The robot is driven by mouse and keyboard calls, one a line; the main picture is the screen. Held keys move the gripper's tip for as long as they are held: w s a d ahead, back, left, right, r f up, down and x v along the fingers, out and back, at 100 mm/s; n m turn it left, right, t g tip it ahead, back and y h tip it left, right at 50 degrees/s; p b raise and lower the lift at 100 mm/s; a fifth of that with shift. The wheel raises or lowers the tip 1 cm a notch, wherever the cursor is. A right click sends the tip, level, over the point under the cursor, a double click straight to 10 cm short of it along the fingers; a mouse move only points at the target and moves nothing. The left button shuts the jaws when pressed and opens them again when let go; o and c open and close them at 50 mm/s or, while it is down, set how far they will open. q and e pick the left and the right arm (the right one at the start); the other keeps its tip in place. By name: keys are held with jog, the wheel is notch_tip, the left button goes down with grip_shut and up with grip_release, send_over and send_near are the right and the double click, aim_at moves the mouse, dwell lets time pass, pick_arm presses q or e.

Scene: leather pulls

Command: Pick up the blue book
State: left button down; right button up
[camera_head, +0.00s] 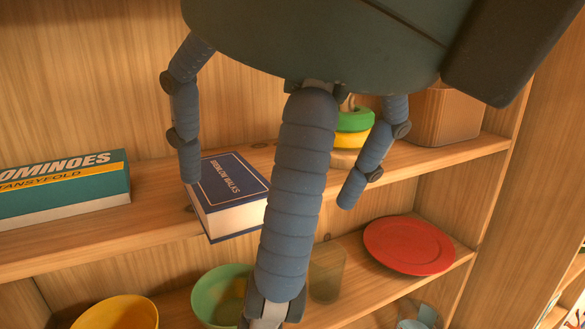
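The blue book (228,182) lies flat on the upper shelf, its cover facing up with the white title "BROOKLYN WALKS". Its white page edges face the front, and its near corner sticks out past the shelf edge. My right gripper (268,225) comes in from the top right, with three blue-grey segmented fingers spread apart. One fingertip hangs by the book's left edge; I cannot tell if it touches. The long middle finger crosses in front of the book's right side and hides part of it. My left gripper is not in view.
A teal "DOMINOES" box (62,188) stands left on the upper shelf (110,242). Behind the right finger are stacked green and yellow rings (352,128) and a wooden container (445,115). Below are a red plate (408,245), a green bowl (217,293) and a yellow bowl (118,312).

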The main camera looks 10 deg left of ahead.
aim_at(211, 181)
jog(key=w+a+p, duration=0.3)
jog(key=w+a, duration=0.1)
jog(key=shift+a+r+p, duration=0.2)
jog(key=shift+a+p, duration=0.1)
jog(key=shift+p, duration=0.05)
jog(key=w+a+p, duration=0.2)
jog(key=w+p, duration=0.1)
jog(key=shift+w+r, duration=0.2)
jog(key=shift+w, duration=0.1)
jog(key=f, duration=0.1)
jog(key=w+a+f, duration=0.1)
jog(key=f, duration=0.1)
jog(key=shift+w+a+p, duration=0.3)
jog(key=shift+w+f, duration=0.1)
jog(key=shift+f, duration=0.1)
jog(key=shift+d, duration=0.1)
jog(key=shift+s, duration=0.2)
jog(key=c, duration=0.7)
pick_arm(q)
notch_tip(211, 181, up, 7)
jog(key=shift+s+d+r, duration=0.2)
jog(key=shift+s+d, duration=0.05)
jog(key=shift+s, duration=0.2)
pick_arm(e)
jog(key=c, duration=0.7)
